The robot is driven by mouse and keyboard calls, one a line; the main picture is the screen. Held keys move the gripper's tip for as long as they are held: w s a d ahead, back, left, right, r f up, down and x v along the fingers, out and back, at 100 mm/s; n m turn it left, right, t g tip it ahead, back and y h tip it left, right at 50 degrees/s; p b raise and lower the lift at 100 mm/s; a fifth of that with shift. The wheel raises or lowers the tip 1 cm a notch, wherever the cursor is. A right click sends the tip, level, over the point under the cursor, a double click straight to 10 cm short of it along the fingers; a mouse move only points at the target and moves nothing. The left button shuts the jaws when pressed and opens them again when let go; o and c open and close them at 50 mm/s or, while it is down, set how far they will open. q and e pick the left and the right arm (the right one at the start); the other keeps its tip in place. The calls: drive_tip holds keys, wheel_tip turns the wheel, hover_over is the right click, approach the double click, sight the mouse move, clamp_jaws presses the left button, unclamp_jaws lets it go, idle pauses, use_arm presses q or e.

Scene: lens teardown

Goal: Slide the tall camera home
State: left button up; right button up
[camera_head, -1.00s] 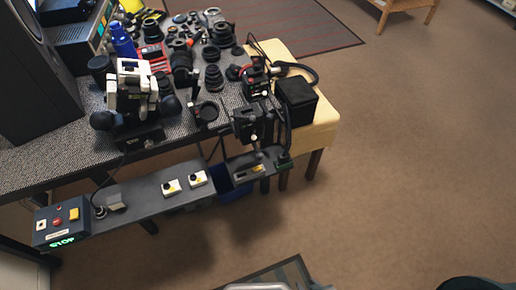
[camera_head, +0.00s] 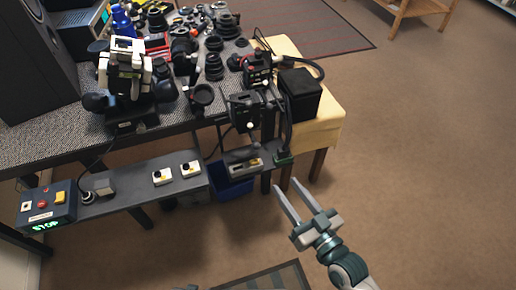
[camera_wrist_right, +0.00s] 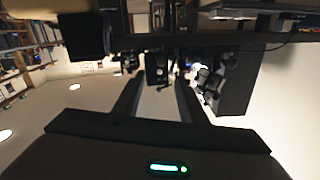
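A black camera-like unit (camera_head: 246,110) stands upright on a mount at the front right edge of the bench. Another dark unit with red parts (camera_head: 260,70) stands behind it; I cannot tell for certain which is the tall camera. A small slide-like fixture (camera_head: 243,164) sits below the front unit, on the grey shelf. My right gripper (camera_head: 287,187) is open and empty, in front of and below the shelf's right end, fingers pointing up toward the bench. The right wrist view shows its two fingers (camera_wrist_right: 158,88) apart with nothing between them. My left gripper is not in view.
A black box (camera_head: 300,94) sits on the yellow-topped table (camera_head: 325,128) at the right. The grey shelf (camera_head: 125,193) carries white switches and a control box (camera_head: 46,207) lit STOP. The floor at right is clear.

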sight(258, 148)
drive_tip(key=shift+s+a+r, duration=0.1)
drive_tip(key=shift+r, duration=0.35)
